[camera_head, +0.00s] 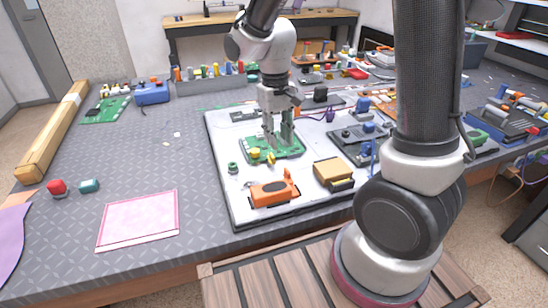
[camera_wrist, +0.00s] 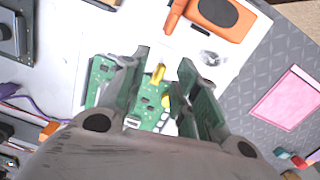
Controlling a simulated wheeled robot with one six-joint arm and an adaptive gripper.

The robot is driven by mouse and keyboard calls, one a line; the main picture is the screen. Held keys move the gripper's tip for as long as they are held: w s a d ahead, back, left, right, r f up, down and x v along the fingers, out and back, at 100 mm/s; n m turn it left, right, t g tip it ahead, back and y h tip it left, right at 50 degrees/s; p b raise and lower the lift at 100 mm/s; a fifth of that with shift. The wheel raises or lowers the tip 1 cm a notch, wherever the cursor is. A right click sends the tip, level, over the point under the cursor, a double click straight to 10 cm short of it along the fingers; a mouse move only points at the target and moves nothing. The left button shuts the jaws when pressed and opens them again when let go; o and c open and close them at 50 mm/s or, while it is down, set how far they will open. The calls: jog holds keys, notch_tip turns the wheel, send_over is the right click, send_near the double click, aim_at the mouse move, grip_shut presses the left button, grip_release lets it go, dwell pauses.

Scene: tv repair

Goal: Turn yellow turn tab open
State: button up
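The green circuit board (camera_head: 292,152) lies on the pale work panel, and it also shows in the wrist view (camera_wrist: 101,72). A small yellow tab (camera_head: 271,158) stands at its front edge. In the wrist view the yellow tab (camera_wrist: 157,74) shows between the fingers. A second yellow part (camera_head: 255,154) sits to its left, and shows in the wrist view (camera_wrist: 166,101) partly beside a finger. My gripper (camera_head: 278,140) points down over the board. In the wrist view my gripper (camera_wrist: 165,62) is open, with a gap on both sides of the tab. I cannot tell whether the fingertips touch the board.
On the panel (camera_head: 222,140), an orange tool-like part (camera_head: 273,190) and a tan box (camera_head: 333,173) lie in front of the board. A dark unit (camera_head: 352,140) is to the right.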

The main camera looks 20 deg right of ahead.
aim_at(272, 155)
jog(key=shift+w+a+r+m+t, duration=0.1)
jog(key=shift+w+a+m+t, duration=0.15)
jog(key=shift+w, duration=0.3)
jog(key=shift+w+a+r+m+t, duration=0.1)
jog(key=shift+w+a+m+t, duration=0.05)
jog(key=shift+w+a+m, duration=0.3)
jog(key=shift+d+f, duration=0.1)
jog(key=shift+d, duration=0.05)
notch_tip(272, 155, down, 8)
jog(key=shift+w+r, duration=0.1)
jog(key=shift+r, duration=0.15)
grip_shut()
